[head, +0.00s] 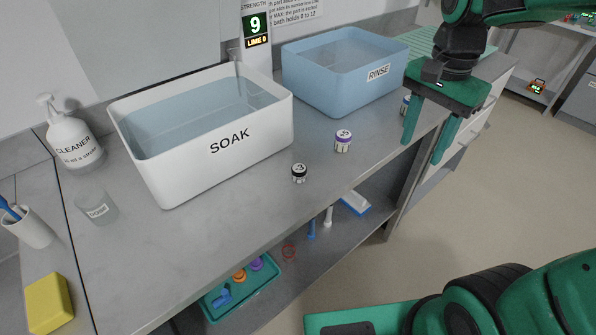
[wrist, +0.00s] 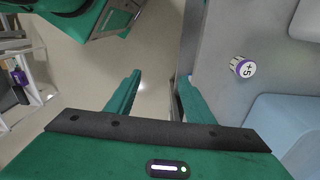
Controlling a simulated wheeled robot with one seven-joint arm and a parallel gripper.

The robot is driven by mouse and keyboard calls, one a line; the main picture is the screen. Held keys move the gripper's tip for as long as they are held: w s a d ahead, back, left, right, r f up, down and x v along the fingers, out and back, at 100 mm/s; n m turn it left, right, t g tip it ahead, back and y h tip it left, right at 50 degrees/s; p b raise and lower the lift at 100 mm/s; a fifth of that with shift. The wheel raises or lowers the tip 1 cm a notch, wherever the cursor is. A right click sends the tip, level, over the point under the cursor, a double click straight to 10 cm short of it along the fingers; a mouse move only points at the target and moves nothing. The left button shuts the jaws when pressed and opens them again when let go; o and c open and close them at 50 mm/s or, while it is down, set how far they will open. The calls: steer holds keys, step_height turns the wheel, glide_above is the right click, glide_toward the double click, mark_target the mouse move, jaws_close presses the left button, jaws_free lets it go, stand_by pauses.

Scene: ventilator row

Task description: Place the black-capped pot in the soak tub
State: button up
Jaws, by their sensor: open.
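The black-capped pot (head: 299,173) stands upright on the grey counter, just in front of the right part of the soak tub. The soak tub (head: 170,183) is a white open bin labelled SOAK with liquid inside. My gripper (head: 421,150) is open and empty, to the right of the pots, over the counter's front edge; its fingers point down. In the wrist view its open fingers (wrist: 158,78) have floor and the counter edge beneath them. The black-capped pot cannot be made out in the wrist view.
A purple-capped pot (head: 343,140) stands right of the black-capped one; another pot (head: 405,105) is partly hidden by my gripper. One purple-ringed pot (wrist: 242,66) shows in the wrist view. The blue RINSE tub (head: 330,85), cleaner bottle (head: 72,140) and clear beaker (head: 97,208) stand on the counter.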

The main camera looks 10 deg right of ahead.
steer(key=w+a+r+m, duration=0.1)
steer(key=w+a+m, duration=0.3)
steer(key=a, duration=0.9)
steer(key=m, duration=0.2)
glide_above(300, 168)
steer(key=shift+f, duration=5.1)
jaws_close()
steer(key=shift+r, duration=0.15)
